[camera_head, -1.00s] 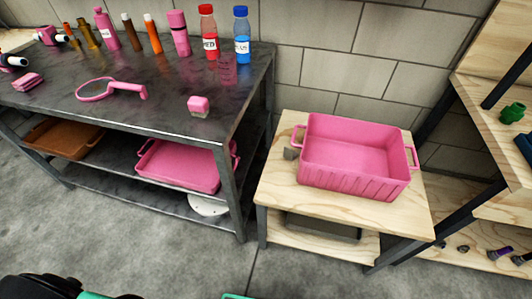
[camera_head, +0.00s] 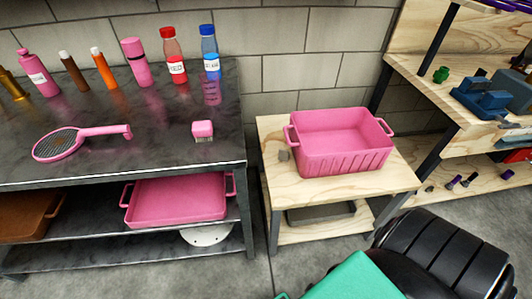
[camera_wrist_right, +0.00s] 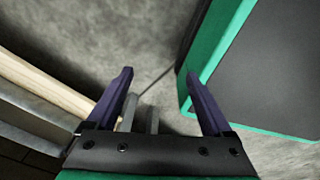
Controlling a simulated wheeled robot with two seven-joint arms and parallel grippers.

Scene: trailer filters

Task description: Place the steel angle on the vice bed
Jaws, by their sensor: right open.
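A blue vice (camera_head: 478,97) stands on the wooden shelf at the right of the head view. Its bed is too small to make out clearly. My left gripper is not in view.
The pink bin (camera_head: 340,165) takes up much of the small wooden table (camera_head: 285,192). A dark metal workbench (camera_head: 120,155) at left carries several bottles, a pink racket-shaped strainer (camera_head: 62,145) and a pink block (camera_head: 202,129). A green piece (camera_head: 441,74) lies near the vice.

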